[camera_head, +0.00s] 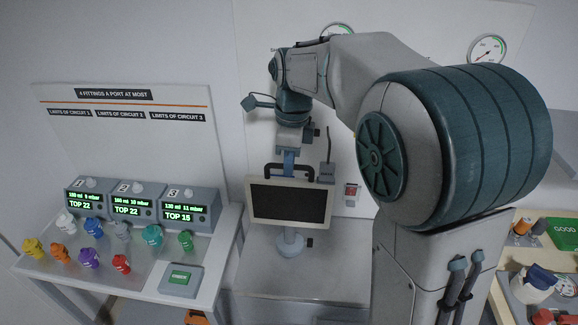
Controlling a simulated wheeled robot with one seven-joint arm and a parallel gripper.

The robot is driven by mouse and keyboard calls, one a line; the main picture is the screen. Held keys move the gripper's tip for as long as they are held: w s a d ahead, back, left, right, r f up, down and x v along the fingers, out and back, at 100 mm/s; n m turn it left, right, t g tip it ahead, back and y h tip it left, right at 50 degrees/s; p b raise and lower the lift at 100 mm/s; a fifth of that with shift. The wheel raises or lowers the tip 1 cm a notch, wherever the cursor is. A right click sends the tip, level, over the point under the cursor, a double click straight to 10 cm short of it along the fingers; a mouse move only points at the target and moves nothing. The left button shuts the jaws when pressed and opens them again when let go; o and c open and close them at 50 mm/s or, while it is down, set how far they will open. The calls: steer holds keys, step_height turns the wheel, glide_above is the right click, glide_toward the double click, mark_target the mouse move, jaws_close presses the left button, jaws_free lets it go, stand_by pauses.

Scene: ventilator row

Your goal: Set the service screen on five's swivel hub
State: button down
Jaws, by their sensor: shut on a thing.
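The service screen (290,203) is a flat monitor with a pale frame, a dark blank face and a dark handle (270,170) along its top. My gripper (289,172) points down from above and is shut on that handle. The fingertips are small and partly hidden. The screen is close to upright, facing my camera. Below it is a pale round-based stand (290,243), which looks like the swivel hub. The screen hides the stand's top, so I cannot tell if they touch. No number five is readable there.
A left bench (150,287) carries three numbered units with green displays (133,204), several coloured fittings and a grey box with a green label (181,279). A small box (351,194) is on the back wall. A right bench holds a green GOOD tray (565,233) and loose parts.

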steer(key=shift+r+p, duration=1.2)
steer(key=shift+r, duration=0.35)
